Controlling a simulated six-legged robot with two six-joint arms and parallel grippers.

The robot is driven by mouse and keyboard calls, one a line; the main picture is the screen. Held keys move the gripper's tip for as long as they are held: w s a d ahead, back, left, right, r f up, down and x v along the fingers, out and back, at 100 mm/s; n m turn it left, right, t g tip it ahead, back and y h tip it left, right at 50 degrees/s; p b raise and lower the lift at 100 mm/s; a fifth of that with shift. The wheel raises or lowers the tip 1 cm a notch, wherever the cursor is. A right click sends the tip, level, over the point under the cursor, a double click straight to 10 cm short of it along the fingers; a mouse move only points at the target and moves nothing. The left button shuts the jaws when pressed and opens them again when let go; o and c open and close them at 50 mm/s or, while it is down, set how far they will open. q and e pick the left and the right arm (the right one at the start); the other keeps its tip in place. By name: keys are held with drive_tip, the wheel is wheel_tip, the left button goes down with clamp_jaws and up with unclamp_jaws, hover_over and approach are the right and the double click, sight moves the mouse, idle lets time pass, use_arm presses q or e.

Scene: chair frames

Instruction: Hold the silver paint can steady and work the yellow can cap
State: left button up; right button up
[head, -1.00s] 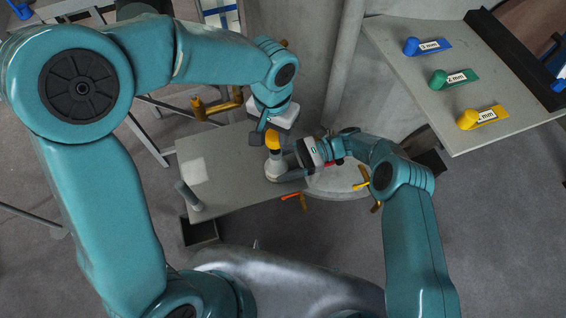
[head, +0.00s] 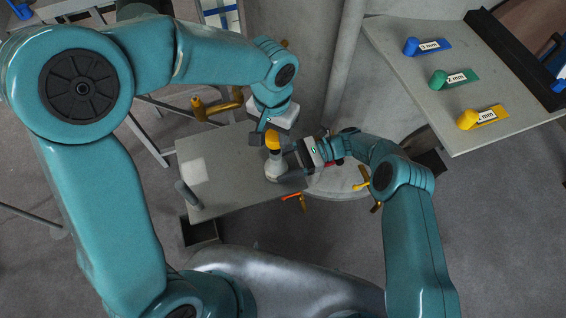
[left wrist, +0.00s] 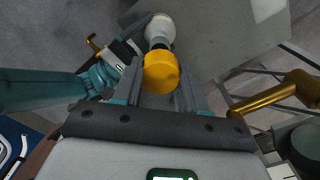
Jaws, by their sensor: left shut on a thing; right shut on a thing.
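The yellow can cap (head: 273,141) sits on top of the silver paint can (head: 274,168), which stands upright near the right edge of the small grey table. My left gripper (head: 270,131) is above it, shut on the cap. In the left wrist view the cap (left wrist: 160,72) lies between the two dark fingers (left wrist: 160,85), with the pale neck of the can (left wrist: 160,30) beyond it. My right gripper (head: 288,160) comes in from the right, low beside the can, and is shut on it. Its fingertips are partly hidden by the can.
A second table (head: 420,90) at the right holds blue, green and yellow labelled pieces. A concrete column (head: 310,60) stands close behind.

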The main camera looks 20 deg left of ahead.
sight(275, 151)
drive_tip(key=o, duration=0.5)
drive_tip(key=c, duration=0.8)
drive_tip(key=shift+c, duration=0.2)
use_arm(q)
drive_tip(key=shift+f+b, duration=0.3)
use_arm(e)
drive_tip(key=shift+f, duration=0.15)
use_arm(q)
drive_tip(key=shift+f, duration=1.3)
use_arm(e)
drive_tip(key=shift+s, duration=0.1)
use_arm(q)
drive_tip(key=shift+f, duration=0.25)
use_arm(e)
drive_tip(key=shift+f, duration=0.1)
use_arm(q)
drive_tip(key=shift+f, duration=1.25)
